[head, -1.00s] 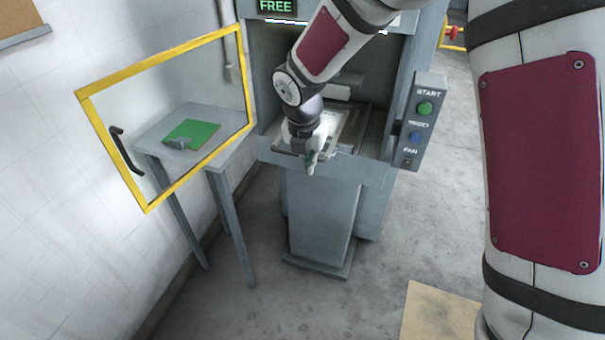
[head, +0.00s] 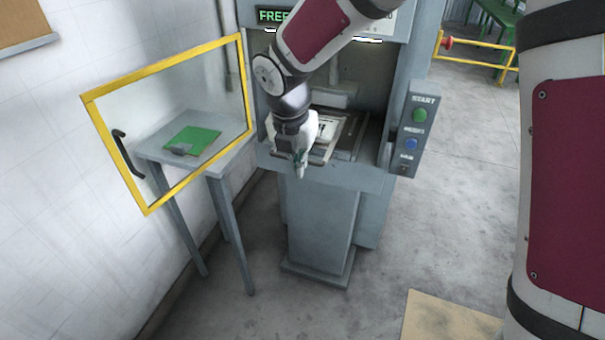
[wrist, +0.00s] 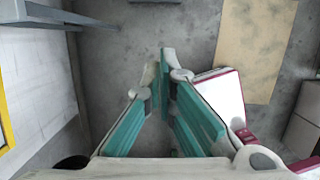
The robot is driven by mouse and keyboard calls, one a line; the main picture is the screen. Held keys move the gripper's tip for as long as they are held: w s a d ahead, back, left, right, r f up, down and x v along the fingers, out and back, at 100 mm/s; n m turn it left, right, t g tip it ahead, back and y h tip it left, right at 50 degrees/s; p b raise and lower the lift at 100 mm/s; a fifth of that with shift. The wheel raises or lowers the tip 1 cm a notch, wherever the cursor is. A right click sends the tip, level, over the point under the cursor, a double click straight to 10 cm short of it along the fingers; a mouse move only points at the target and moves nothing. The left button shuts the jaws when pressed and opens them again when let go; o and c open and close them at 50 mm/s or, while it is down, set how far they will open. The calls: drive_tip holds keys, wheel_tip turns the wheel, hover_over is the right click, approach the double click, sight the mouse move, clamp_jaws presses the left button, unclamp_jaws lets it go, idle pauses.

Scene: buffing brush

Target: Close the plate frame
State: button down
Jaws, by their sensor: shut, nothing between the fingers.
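The plate frame appears to be the flat metal frame around a light plate (head: 350,128) on the bed inside the grey machine. My arm and gripper hide its left part, and I cannot tell how far it is open. My gripper (head: 300,165) points down at the front edge of the machine's bed, left of the frame's visible part. In the wrist view my gripper's teal fingers (wrist: 166,62) meet at the tips with nothing between them. The frame is not visible in that view.
A yellow-edged clear door (head: 88,97) with a black handle stands open at the left. Behind it, a small grey table (head: 150,146) holds a green board (head: 191,140). A button panel (head: 415,130) juts out at the machine's right. A tan mat (head: 440,318) lies on the floor.

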drive_tip(key=s+a+r+t+p, duration=0.2)
drive_tip(key=s+a+r+p, duration=0.1)
drive_tip(key=a+p, duration=0.15)
drive_tip(key=w+d+f+p, duration=0.2)
drive_tip(key=w+d+f, duration=0.1)
drive_tip(key=w+f, duration=0.5)
drive_tip(key=shift+d+f+h, duration=0.25)
drive_tip(key=shift+d+h, duration=0.1)
drive_tip(key=shift+h, duration=0.05)
idle(0.5)
